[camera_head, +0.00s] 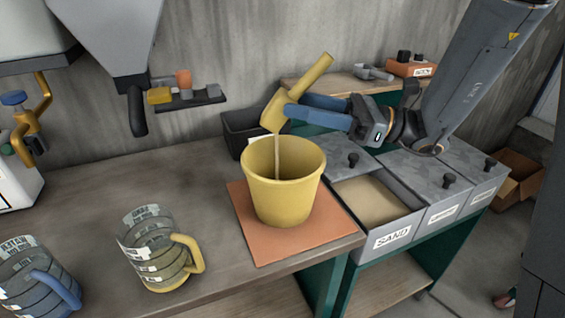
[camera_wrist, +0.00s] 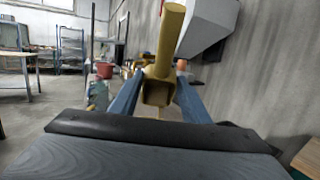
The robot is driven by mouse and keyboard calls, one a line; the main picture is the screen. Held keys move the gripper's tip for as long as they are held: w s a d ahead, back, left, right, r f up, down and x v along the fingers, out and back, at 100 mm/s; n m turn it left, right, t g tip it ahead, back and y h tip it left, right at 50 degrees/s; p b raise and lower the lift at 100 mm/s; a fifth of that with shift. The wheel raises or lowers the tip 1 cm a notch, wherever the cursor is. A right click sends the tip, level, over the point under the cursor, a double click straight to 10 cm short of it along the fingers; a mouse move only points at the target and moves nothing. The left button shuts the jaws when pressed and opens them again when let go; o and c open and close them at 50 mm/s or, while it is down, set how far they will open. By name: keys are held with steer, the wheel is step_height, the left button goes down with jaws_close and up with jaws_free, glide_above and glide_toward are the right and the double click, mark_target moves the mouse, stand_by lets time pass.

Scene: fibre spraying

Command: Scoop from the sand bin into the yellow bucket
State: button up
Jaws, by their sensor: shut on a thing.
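The yellow bucket (camera_head: 284,196) stands upright on an orange mat (camera_head: 243,211) on the table. My gripper (camera_head: 291,104) is shut on a yellow scoop (camera_head: 275,109), held tilted above the bucket's rim. The scoop also shows in the wrist view (camera_wrist: 160,90), between my blue fingers (camera_wrist: 155,98). A thin pale stream falls from the scoop into the bucket. The sand bin (camera_head: 394,238), labelled SAND, is open to the right of the bucket, with pale sand (camera_head: 377,201) inside. The bucket's contents are hidden behind its near wall.
Two clear measuring jugs, one with a yellow handle (camera_head: 160,250) and one with a blue handle (camera_head: 42,290), stand at the front left. Lidded bins (camera_head: 452,180) adjoin the sand bin. A dark box (camera_head: 243,130) sits behind the bucket. A grey hopper (camera_head: 112,35) hangs at upper left.

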mark_target(282, 90)
steer(key=shift+s+a+r+h+p, duration=0.1)
steer(key=shift+a+r+h+p, duration=0.2)
steer(key=shift+r+h+p, duration=0.5)
steer(key=shift+a+h+p, duration=0.4)
steer(key=shift+h+p, duration=0.1)
steer(key=shift+p, duration=0.15)
steer(key=shift+a+h, duration=0.2)
steer(key=shift+h, duration=0.1)
steer(key=shift+f, duration=0.2)
steer(key=shift+a+r+h+p, duration=0.4)
steer(key=shift+a+h+p, duration=0.15)
steer(key=shift+h+p, duration=0.35)
steer(key=shift+a+r+h+p, duration=0.2)
steer(key=shift+a+h+p, duration=0.6)
steer(key=shift+h+p, duration=0.4)
steer(key=shift+a+h+p, duration=0.45)
steer(key=shift+h+p, duration=0.25)
steer(key=a+h+p, duration=0.1)
steer(key=a+p, duration=0.1)
steer(key=shift+a+f+h, duration=0.1)
steer(key=shift+a+h, duration=0.2)
steer(key=shift+f+h+p, duration=0.1)
steer(key=shift+h+p, duration=0.2)
steer(key=shift+p, duration=0.6)
